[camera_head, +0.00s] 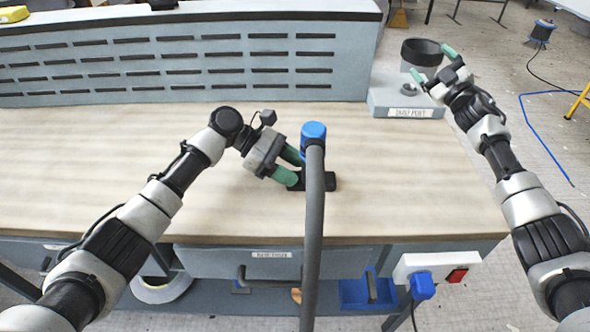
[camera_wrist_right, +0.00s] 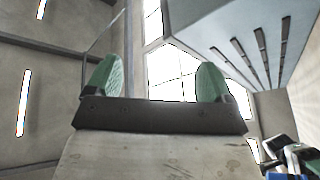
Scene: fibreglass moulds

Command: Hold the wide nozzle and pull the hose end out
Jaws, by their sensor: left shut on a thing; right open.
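The wide nozzle (camera_head: 325,182) is a flat black piece low on the wooden bench top. My left gripper (camera_head: 294,167) has its green fingers at the nozzle and is shut on it; the hose partly hides the grip. The hose end (camera_head: 313,131) is a blue cuff standing just above the nozzle. From it the grey hose (camera_head: 314,235) runs down over the bench's front edge. Whether cuff and nozzle are joined is hidden. My right gripper (camera_head: 433,64) is open and empty, raised at the bench's right end; its spread fingers show in the right wrist view (camera_wrist_right: 155,82).
A grey block (camera_head: 385,98) with a label stands at the back right, with a dark round container (camera_head: 421,52) behind my right gripper. A slotted panel (camera_head: 180,62) closes the back. A power box with a red switch (camera_head: 456,275) is at the front right. The left bench top is clear.

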